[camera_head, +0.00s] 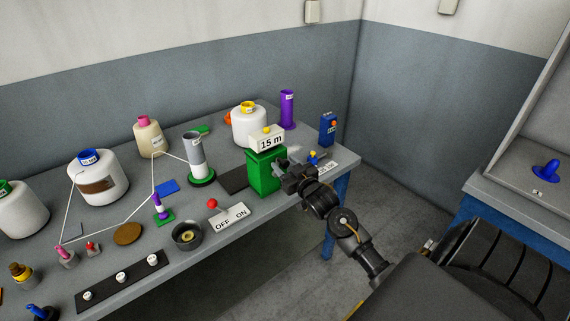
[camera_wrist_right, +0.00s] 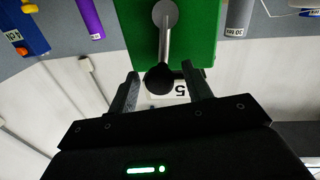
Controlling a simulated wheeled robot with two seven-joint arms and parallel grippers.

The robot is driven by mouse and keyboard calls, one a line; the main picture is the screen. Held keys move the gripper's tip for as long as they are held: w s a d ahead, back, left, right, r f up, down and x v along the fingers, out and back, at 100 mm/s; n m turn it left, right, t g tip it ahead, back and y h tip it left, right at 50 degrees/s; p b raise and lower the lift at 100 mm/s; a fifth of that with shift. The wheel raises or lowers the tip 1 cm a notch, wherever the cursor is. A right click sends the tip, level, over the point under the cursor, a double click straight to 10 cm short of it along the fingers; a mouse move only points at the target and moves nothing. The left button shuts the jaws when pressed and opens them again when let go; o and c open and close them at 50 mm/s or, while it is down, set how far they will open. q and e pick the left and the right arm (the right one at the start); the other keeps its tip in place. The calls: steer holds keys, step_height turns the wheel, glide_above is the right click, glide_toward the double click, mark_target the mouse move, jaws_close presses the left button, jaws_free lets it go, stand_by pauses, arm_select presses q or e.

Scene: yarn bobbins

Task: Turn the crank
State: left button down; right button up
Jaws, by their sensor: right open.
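My right gripper (camera_head: 284,171) is at the box's right side and hides most of the crank in the head view. In the wrist view the right gripper (camera_wrist_right: 161,85) is open, with the knob between its fingertips, showing gaps on both sides. My left gripper is not in view.
Right of the box stand a blue box (camera_head: 328,129) and a purple cylinder (camera_head: 287,110). An OFF/ON lever plate (camera_head: 231,217) and a dark bowl (camera_head: 187,236) lie to the left. White thread runs between the bobbins. A second blue table (camera_head: 510,204) stands at right.

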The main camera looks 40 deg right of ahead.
jaws_close()
stand_by(0.4)
steer(key=shift+w, duration=0.1)
